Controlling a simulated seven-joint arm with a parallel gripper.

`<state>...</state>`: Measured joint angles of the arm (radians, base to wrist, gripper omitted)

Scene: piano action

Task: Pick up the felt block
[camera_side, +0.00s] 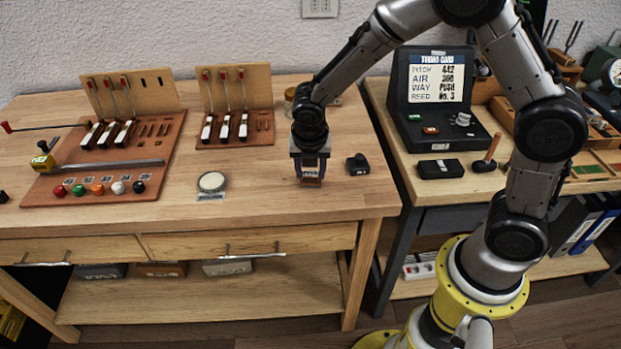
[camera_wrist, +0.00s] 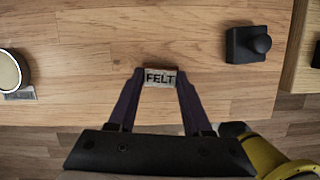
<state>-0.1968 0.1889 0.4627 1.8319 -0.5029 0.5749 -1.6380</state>
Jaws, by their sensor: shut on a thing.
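The felt block (camera_wrist: 160,78) is a small pale piece with the word FELT on it, and in the wrist view it sits between the tips of my two purple fingers. My gripper (camera_wrist: 160,82) is shut on it. In the side view my gripper (camera_side: 311,180) points down at the front right part of the wooden bench, low over the top. A small brownish part shows between the fingertips there. I cannot tell whether the block touches the bench or is just above it.
A black knobbed block (camera_side: 358,164) stands close to the right of my gripper. A round pale disc (camera_side: 212,182) with a label lies to the left. Two wooden key-action boards (camera_side: 236,125) stand further left and back. The bench (camera_side: 270,200) front is clear.

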